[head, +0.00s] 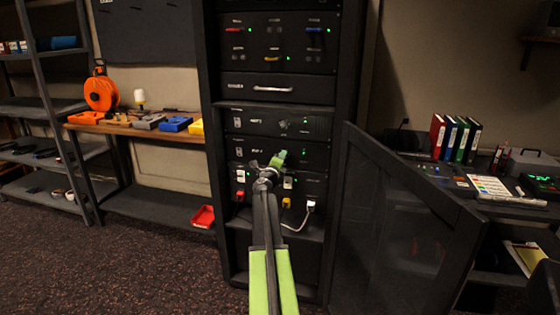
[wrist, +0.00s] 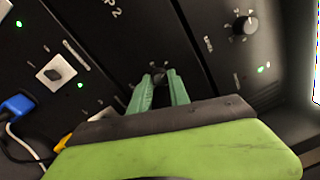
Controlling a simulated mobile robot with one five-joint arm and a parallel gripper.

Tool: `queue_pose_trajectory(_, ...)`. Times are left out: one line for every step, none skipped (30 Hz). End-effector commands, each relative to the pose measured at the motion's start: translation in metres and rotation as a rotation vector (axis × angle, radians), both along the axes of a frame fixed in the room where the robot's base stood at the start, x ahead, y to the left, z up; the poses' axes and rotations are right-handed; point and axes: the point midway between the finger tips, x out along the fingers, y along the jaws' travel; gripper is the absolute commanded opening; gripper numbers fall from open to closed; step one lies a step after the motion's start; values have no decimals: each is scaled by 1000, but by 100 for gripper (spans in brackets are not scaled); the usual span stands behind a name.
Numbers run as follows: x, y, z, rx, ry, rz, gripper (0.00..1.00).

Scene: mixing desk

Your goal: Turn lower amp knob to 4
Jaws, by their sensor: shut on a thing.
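The lower amp panel (head: 312,154) is a black rack unit in the open cabinet, with a label that ends in "P 2" in the wrist view. Its small dark knob (wrist: 159,73) is between my fingertips, and only its end and some light dial marks show. My gripper (head: 279,157) has green fingers and is shut on this knob; it also shows in the wrist view (wrist: 160,82). In the head view the gripper hides the knob. The dial numbers and the knob's pointer are too small or covered to read. The upper amp knob (head: 284,123) sits free above, also in the wrist view (wrist: 243,26).
The open mesh cabinet door (head: 395,225) stands to the right of my arm. A red bin (head: 203,216) lies left of the cabinet.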

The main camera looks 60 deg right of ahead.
Motion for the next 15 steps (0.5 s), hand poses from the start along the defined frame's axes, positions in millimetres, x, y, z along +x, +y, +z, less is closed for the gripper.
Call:
queue_pose_trajectory(-7, -4, 0, -2, 3, -15, 0)
queue_pose_trajectory(-7, -4, 0, -3, 5, -15, 0)
queue_pose_trajectory(-7, -4, 0, -3, 7, -16, 0)
queue_pose_trajectory(-7, -4, 0, -3, 8, -16, 0)
queue_pose_trajectory(-7, -4, 0, -3, 8, -16, 0)
queue_pose_trajectory(-7, -4, 0, -3, 8, -16, 0)
queue_pose_trajectory(-7, -4, 0, -3, 8, -16, 0)
queue_pose_trajectory(-7, -4, 0, -3, 7, -16, 0)
queue_pose_trajectory(-7, -4, 0, -3, 7, -16, 0)
queue_pose_trajectory(-7, -4, 0, -3, 7, -16, 0)
queue_pose_trajectory(-7, -4, 0, -3, 7, -16, 0)
queue_pose_trajectory(-7, -4, 0, -3, 7, -16, 0)
queue_pose_trajectory(-7, -4, 0, -3, 6, -15, 0)
queue_pose_trajectory(-7, -4, 0, -3, 6, -15, 26)
queue_pose_trajectory(-7, -4, 0, -3, 6, -15, 31)
